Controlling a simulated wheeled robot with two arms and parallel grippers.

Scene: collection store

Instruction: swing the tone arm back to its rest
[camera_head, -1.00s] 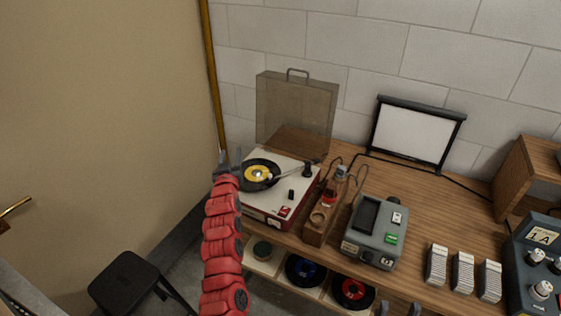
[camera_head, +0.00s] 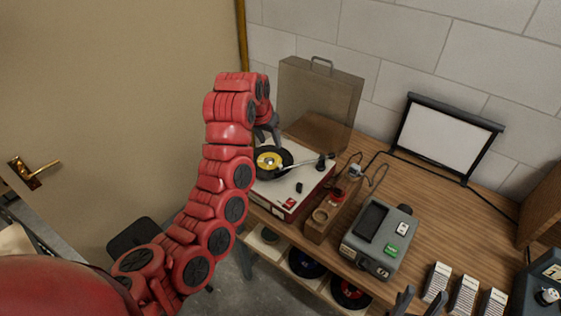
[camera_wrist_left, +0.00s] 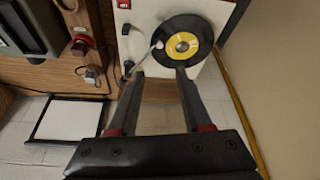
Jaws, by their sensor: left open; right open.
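The record player (camera_head: 277,195) has a white deck, a red front and a raised smoky lid (camera_head: 318,100). A black record with a yellow label (camera_head: 272,162) lies on it. The thin tone arm (camera_head: 304,163) runs from its dark pivot at the right, its head end over the record. It also shows in the left wrist view (camera_wrist_left: 144,56). My left gripper (camera_wrist_left: 160,74) is open and empty, its fingers pointing at the deck, one fingertip close to the tone arm; I cannot tell whether they touch. My right gripper (camera_head: 403,301) is open at the bottom edge.
A wooden holder (camera_head: 322,220) with a red-topped item stands right of the player. Beyond are a grey device (camera_head: 376,240), a framed white screen (camera_head: 447,137) and several striped boxes. The tan door (camera_head: 150,100) and a black stool stand left.

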